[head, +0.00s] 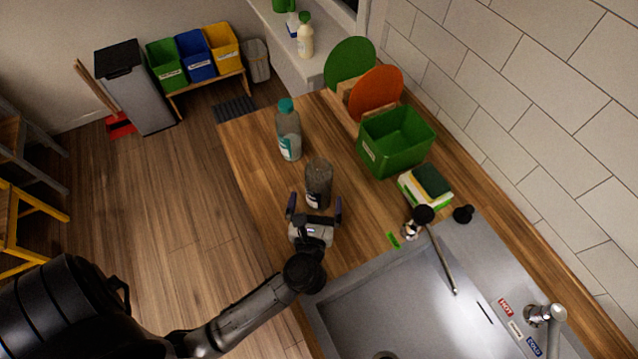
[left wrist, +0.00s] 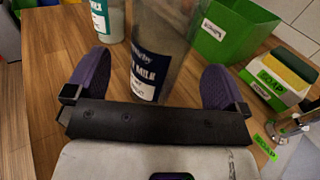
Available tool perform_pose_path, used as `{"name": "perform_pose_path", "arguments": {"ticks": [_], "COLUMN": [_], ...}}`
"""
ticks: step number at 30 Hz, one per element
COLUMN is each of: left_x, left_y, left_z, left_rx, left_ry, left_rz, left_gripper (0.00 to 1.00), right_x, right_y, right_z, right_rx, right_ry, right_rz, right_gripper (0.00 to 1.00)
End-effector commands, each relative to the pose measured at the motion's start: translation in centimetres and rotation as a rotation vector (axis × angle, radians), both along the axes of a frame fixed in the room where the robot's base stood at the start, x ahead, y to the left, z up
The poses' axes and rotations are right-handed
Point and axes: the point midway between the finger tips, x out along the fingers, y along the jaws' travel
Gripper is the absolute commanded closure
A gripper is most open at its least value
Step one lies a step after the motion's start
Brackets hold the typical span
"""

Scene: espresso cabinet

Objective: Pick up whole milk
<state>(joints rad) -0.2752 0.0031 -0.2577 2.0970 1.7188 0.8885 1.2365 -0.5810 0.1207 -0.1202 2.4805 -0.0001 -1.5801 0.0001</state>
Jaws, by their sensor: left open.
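A clear, greyish bottle with a dark label (head: 318,178) stands upright on the wooden counter. In the left wrist view this bottle (left wrist: 152,60) has a dark blue label with the word "MILK"; I cannot read the rest for sure. A second bottle with a teal cap and teal label (head: 288,135) stands behind it to the left, and partly shows in the left wrist view (left wrist: 108,18). My left gripper (head: 315,208) is open at the near side of the dark-label bottle, one finger to each side. I cannot tell whether they touch it. My right gripper is not in view.
A green bin (head: 396,142) and a sponge box (head: 425,186) stand right of the bottles. A steel sink (head: 400,305) with a tap (head: 545,313) lies nearer. Green and orange round boards stand at the back. The counter's left edge is close to the bottles.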

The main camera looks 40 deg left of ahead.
Motion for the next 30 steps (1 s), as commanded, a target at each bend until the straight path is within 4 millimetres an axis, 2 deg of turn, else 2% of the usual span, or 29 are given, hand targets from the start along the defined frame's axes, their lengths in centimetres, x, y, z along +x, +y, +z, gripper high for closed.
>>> {"name": "perform_pose_path", "arguments": {"ticks": [5, 15, 26, 30], "left_x": [0.7, 4.0, 4.5, 4.5], "left_y": [0.5, 2.8, 3.1, 3.1], "left_z": [0.1, 0.2, 0.1, 0.1], "left_rx": [0.003, 0.002, 0.002, 0.002], "left_ry": [0.000, 0.000, 0.001, 0.001], "left_rz": [0.000, 0.000, 0.000, 0.000], "left_gripper": [0.00, 0.00, 0.00, 0.13], "right_x": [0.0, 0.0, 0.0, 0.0], "right_y": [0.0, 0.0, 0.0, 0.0], "right_z": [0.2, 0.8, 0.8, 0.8], "right_rx": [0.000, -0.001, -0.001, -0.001], "right_ry": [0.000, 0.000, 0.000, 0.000], "right_rz": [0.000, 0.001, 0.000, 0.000], "right_gripper": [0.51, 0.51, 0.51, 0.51]}}
